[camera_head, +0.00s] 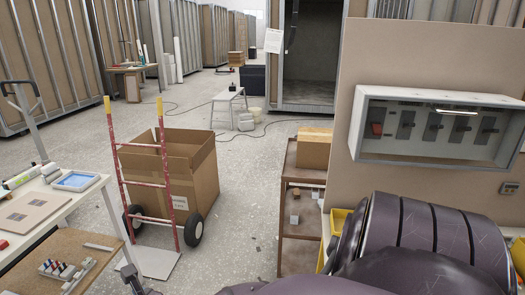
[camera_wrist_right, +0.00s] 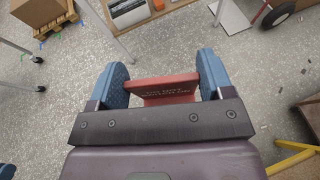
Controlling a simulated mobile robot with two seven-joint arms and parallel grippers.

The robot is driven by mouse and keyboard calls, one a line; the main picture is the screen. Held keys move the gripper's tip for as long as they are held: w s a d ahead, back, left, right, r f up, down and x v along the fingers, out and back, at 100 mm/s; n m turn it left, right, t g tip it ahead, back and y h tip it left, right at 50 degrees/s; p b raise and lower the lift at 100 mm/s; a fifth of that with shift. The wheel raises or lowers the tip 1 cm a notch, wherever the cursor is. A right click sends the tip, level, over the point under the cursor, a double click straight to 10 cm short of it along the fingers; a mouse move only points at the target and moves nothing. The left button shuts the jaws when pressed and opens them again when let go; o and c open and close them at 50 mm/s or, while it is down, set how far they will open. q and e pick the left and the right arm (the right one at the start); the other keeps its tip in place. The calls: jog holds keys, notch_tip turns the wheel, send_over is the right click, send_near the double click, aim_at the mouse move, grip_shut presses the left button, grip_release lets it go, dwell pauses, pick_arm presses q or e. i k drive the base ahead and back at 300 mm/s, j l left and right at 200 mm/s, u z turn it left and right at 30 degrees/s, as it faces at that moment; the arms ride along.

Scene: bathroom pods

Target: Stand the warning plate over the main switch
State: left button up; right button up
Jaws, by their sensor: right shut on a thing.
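The red warning plate (camera_wrist_right: 168,88) with small pale lettering sits between the two blue fingers of my right gripper (camera_wrist_right: 164,72) in the right wrist view. The gripper is shut on it, above the speckled floor. The grey switch box (camera_head: 428,157) hangs on the tan wall at the right of the head view. Inside is a row of several dark switches. The leftmost switch (camera_head: 376,123) has a red part and looks like the main switch. My purple right arm fills the lower right of the head view; its gripper is hidden there.
A brown shelf cart (camera_head: 300,236) with a cardboard box (camera_head: 314,150) stands left of the wall. A red hand truck (camera_head: 140,185) and an open carton (camera_head: 190,175) stand farther left. Tables with tiles and tools are at the left edge. The middle floor is open.

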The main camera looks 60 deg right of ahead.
aim_at(382, 91)
jog(key=i+j+z, duration=0.15)
jog(key=i, duration=0.25)
jog(key=i+j+z, duration=0.15)
jog(key=i, duration=0.3)
jog(key=i+z, duration=0.1)
jog(key=z, duration=0.35)
jog(key=i+z, duration=0.1)
jog(key=z, duration=0.4)
jog(key=i+z, duration=0.15)
jog(key=z, duration=0.3)
jog(key=i+j+z, duration=0.1)
jog(key=z, duration=0.4)
jog(key=j+z, duration=0.1)
jog(key=z, duration=0.35)
jog(key=i+j+z, duration=0.1)
jog(key=z, duration=0.25)
jog(key=i+j+z, duration=0.1)
jog(key=z, duration=0.25)
jog(key=i+j+z, duration=0.15)
jog(key=z, duration=0.2)
jog(key=i+j+z, duration=0.1)
jog(key=j+z, duration=0.15)
jog(key=z, duration=0.15)
jog(key=i+j+z, duration=0.1)
jog(key=j+z, duration=0.3)
jog(key=l, duration=0.1)
